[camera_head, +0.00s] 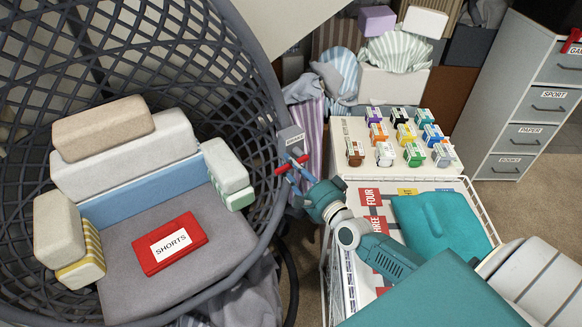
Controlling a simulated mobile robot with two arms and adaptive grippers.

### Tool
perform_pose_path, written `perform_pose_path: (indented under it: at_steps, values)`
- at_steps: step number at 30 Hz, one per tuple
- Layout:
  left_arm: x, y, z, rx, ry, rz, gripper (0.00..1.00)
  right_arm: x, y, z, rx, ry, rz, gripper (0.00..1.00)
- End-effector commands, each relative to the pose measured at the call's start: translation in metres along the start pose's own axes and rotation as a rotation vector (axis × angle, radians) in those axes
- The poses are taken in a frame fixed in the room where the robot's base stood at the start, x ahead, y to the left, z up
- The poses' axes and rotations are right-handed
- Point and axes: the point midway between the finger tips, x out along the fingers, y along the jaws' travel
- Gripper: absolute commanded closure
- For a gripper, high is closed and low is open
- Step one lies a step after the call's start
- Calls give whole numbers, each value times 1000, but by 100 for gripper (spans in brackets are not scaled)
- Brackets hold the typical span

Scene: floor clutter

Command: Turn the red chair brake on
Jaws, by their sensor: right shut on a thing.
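The chair (262,68) is a large dark grey lattice shell on the left, with a grey seat cushion. On its right rim sits a small grey box (291,139) with a sideways label that seems to read "BRAKE". A red brake handle (282,169) sticks out just below this box. My right gripper (291,164) reaches in from the lower right and is shut on the red handle, its blue fingers partly covering it. How the handle is turned is too small to tell for sure. My left gripper is not in view.
A red "SHORTS" box (170,245) lies on the seat among stacked blocks. Right of the gripper, a white cart (342,134) carries several small coloured boxes. A labelled drawer cabinet (505,100) stands at the right. Bags and boxes crowd the back.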

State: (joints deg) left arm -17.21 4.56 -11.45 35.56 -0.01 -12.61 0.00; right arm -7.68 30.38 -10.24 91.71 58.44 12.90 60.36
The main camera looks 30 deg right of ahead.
Motion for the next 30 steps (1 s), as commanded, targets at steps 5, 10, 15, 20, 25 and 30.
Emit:
perform_pose_path:
  at_steps: [5,10,15,20,25,30]
  values:
    - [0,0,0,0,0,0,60,0,-1,-1,22,2,0,100]
    - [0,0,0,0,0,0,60,0,-1,-1,27,2,0,100]
    - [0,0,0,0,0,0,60,0,-1,-1,27,2,-1,100]
    - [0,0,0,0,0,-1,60,0,-1,-1,26,2,-1,58]
    - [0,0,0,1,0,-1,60,0,-1,0,24,1,-1,58]
    - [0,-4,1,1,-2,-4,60,-3,-1,0,23,1,1,58]
